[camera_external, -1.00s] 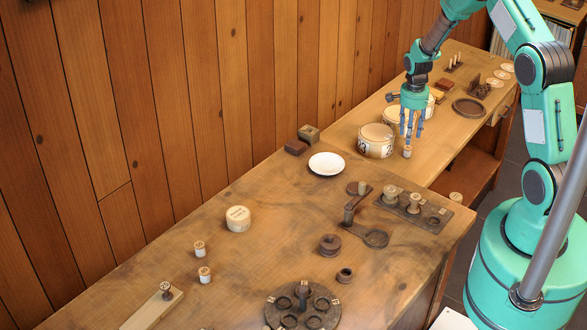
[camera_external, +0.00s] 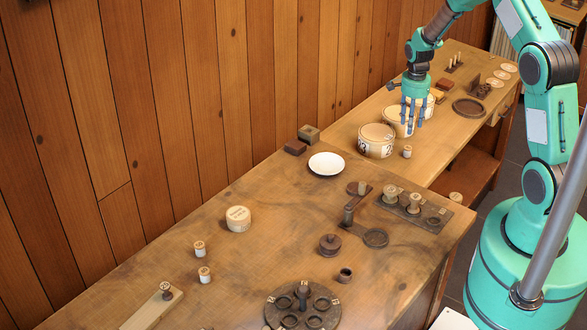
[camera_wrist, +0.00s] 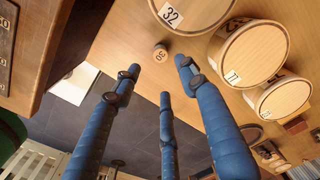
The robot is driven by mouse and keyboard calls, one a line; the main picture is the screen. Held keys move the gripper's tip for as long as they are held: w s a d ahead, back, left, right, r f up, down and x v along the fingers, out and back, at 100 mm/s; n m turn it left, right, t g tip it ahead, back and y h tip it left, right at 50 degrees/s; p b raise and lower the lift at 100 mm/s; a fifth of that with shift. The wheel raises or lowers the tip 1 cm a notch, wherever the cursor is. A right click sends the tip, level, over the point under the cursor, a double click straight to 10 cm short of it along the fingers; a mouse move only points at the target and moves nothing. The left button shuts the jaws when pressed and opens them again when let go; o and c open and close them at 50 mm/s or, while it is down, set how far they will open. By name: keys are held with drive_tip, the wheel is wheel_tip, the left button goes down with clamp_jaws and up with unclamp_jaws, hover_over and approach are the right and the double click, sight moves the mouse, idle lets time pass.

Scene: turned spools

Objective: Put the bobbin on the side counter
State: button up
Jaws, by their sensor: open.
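A small bobbin (camera_external: 407,152) with a light top and brown body stands upright on the side counter (camera_external: 455,135), just right of the round drum boxes. In the wrist view the bobbin (camera_wrist: 160,54), its top marked 30, stands apart from the fingers. My gripper (camera_external: 412,128) is open and empty above the side counter, higher than the bobbin and clear of it. In the wrist view its three blue fingers (camera_wrist: 160,85) are spread with nothing between them.
Round drum boxes (camera_external: 376,141) stand left of the bobbin, one marked 32 (camera_wrist: 190,12). A dark round tray (camera_external: 469,107) lies farther back. The nearer workbench (camera_external: 270,200) carries a white plate (camera_external: 326,164), a dark rack (camera_external: 425,214) and several spools. Counter right of the bobbin is clear.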

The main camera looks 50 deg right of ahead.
drive_tip(key=s+a+r+n+t, duration=0.1)
drive_tip(key=s+a+r+n, duration=0.15)
drive_tip(key=a+r, duration=0.6)
drive_tip(key=s+a+r+n+t, duration=0.1)
drive_tip(key=a+r+n, duration=0.4)
drive_tip(key=r, duration=0.7)
drive_tip(key=s+a+r+n+t, duration=0.1)
drive_tip(key=s+a+r+n, duration=0.1)
drive_tip(key=a+r, duration=0.7)
drive_tip(key=s+a+r+n+t, duration=0.1)
drive_tip(key=s+a+r+n, duration=0.2)
drive_tip(key=s, duration=0.4)
drive_tip(key=s+a+r+n, duration=0.3)
drive_tip(key=s+a+r, duration=0.2)
drive_tip(key=s+a, duration=0.2)
drive_tip(key=s+a+r+n+t, duration=0.1)
drive_tip(key=s+a+r+n, duration=0.3)
drive_tip(key=s, duration=0.5)
drive_tip(key=shift+a+t, duration=0.3)
drive_tip(key=shift+a, duration=0.3)
drive_tip(key=shift+s+f, duration=0.1)
wheel_tip(320, 180, down, 6)
drive_tip(key=b, duration=0.6)
